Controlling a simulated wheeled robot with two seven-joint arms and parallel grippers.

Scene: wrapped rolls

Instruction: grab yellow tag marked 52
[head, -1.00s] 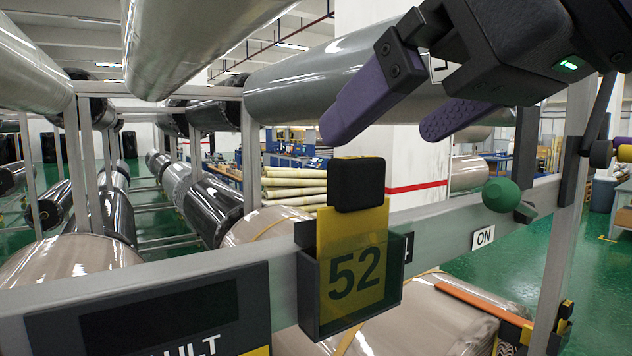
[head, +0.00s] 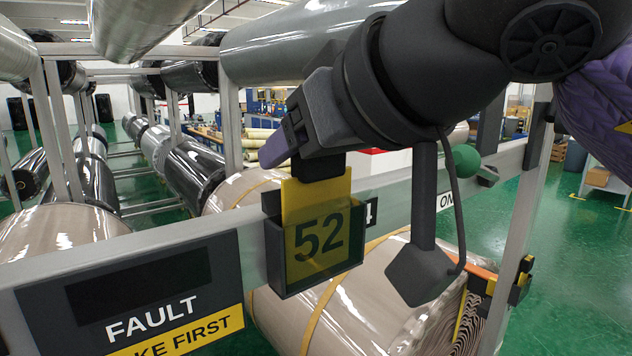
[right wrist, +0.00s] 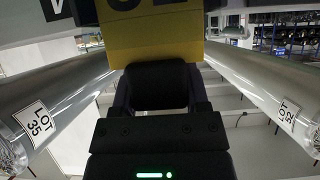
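The yellow tag marked 52 (head: 316,235) stands upright in a dark, open-topped holder (head: 272,250) on the grey rail. A black block (head: 318,166) forms its top. My right gripper (head: 304,160) has come down over this block. In the right wrist view the fingers (right wrist: 158,88) lie against both sides of the block, with the yellow tag (right wrist: 155,38) beyond it. The gripper looks shut on it. The tag's lower part is still inside the holder. My left gripper is not in view.
A FAULT sign (head: 150,300) is fixed to the rail at left. A green knob (head: 466,160) and an ON label (head: 446,201) are to the right. A large wrapped roll (head: 350,300) lies below and behind the rail. Grey rolls hang above.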

